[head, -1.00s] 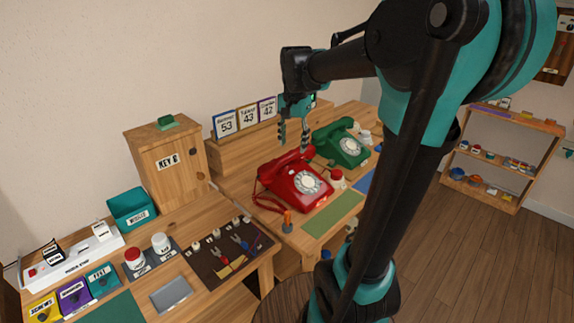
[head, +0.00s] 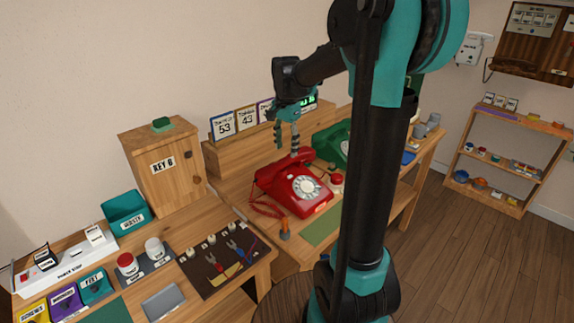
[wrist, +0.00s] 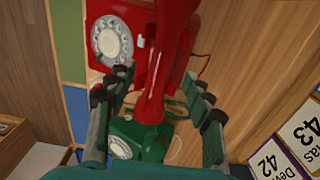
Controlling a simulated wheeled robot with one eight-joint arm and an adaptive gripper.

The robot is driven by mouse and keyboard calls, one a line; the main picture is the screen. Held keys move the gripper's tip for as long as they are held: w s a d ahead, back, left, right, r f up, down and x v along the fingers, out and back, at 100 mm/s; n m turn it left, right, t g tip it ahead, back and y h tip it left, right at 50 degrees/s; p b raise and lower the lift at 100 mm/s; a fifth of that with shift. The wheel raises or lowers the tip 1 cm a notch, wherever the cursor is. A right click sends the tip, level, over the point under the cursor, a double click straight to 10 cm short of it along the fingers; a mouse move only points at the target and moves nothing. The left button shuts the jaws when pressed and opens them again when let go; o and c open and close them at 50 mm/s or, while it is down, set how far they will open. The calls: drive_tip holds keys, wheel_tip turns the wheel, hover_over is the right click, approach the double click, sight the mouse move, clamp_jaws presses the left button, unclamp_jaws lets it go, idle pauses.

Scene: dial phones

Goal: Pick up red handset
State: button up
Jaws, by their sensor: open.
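The red phone (head: 303,190) stands on the wooden desk, with its red handset (head: 285,168) lying across its top. My gripper (head: 287,148) is open just above the handset. In the wrist view, the handset (wrist: 172,60) runs lengthwise between the two spread fingers of my gripper (wrist: 158,90). It looks nearer the camera than the dial. Nothing is gripped. I cannot tell whether the finger pads are level with the handset.
A green phone (head: 331,143) stands close behind the red one, partly hidden by my arm. An orange-handled tool (head: 285,229) stands near the desk's front edge. A wooden key box (head: 160,170) is at left.

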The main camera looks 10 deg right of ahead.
sight(287, 158)
drive_tip(key=shift+w+d+f, duration=0.1)
drive_tip(key=shift+w+f, duration=0.05)
drive_tip(key=shift+f, duration=1.45)
drive_tip(key=shift+w+d+f, duration=0.1)
drive_tip(key=shift+f, duration=1.45)
drive_tip(key=shift+c, duration=0.5)
clamp_jaws()
